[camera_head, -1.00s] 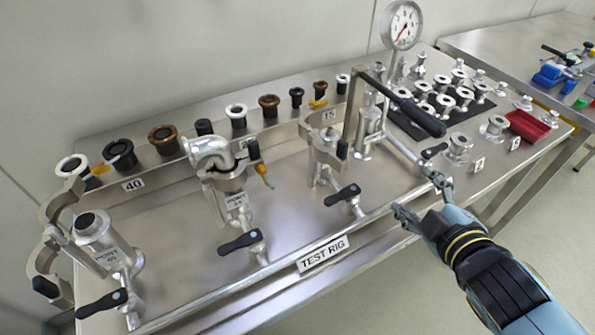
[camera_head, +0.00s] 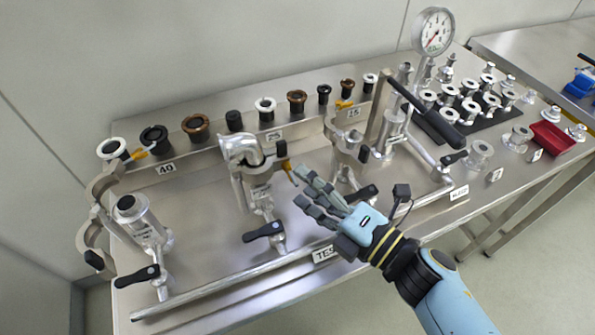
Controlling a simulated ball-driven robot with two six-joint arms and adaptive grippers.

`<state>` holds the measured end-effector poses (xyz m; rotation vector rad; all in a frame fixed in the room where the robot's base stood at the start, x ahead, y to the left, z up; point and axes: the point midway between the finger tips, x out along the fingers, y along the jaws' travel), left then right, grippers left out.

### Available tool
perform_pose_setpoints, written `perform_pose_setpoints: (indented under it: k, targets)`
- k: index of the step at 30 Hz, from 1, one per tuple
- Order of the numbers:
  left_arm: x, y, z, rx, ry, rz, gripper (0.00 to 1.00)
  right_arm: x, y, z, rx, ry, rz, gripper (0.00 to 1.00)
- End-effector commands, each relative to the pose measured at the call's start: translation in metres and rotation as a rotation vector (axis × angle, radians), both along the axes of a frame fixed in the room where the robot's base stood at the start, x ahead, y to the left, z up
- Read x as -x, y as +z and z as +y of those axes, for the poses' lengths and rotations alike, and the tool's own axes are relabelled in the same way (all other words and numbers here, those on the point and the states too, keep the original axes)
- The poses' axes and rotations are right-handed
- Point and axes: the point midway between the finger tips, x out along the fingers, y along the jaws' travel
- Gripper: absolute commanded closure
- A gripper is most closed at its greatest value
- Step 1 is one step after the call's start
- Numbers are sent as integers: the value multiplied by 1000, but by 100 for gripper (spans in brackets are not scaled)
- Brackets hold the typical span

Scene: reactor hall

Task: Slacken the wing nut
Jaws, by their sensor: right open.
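My right gripper (camera_head: 299,187) is open and empty in the head view. Its fingers point left toward the middle port's clamp and appear apart from it. The middle port (camera_head: 258,195) carries a silver pipe elbow (camera_head: 241,149) with a metal clamp around its joint. A black wing nut (camera_head: 282,149) shows on the clamp's right side, with a small orange tag (camera_head: 287,165) just below it. Similar black nuts show on the left clamp (camera_head: 94,259), which hangs open, and on the right clamp (camera_head: 364,153). My left gripper is not in view.
Black valve handles (camera_head: 263,231) stick out along the rig's front. A long black lever (camera_head: 425,114) and a pressure gauge (camera_head: 433,31) stand at the right. Seals line the back ledge.

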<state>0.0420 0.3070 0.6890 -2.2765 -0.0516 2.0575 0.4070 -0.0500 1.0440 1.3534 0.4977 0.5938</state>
Motion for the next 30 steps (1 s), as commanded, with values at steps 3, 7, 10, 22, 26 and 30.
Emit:
perform_pose_setpoints:
  k: [3, 7, 10, 22, 26, 30]
  targets:
    - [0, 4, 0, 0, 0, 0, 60, -14, 1, 11, -1, -1, -1, 35]
    - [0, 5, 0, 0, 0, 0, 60, -20, 0, 17, -1, -1, 1, 35]
    - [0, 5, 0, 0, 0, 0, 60, -22, 0, 19, 0, -1, 1, 35]
    - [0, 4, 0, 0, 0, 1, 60, -22, 0, 18, 0, -1, 1, 62]
    - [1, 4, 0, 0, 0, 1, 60, -22, 0, 18, 0, -1, 2, 79]
    - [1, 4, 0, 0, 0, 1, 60, -22, -1, 18, 1, -1, 1, 92]
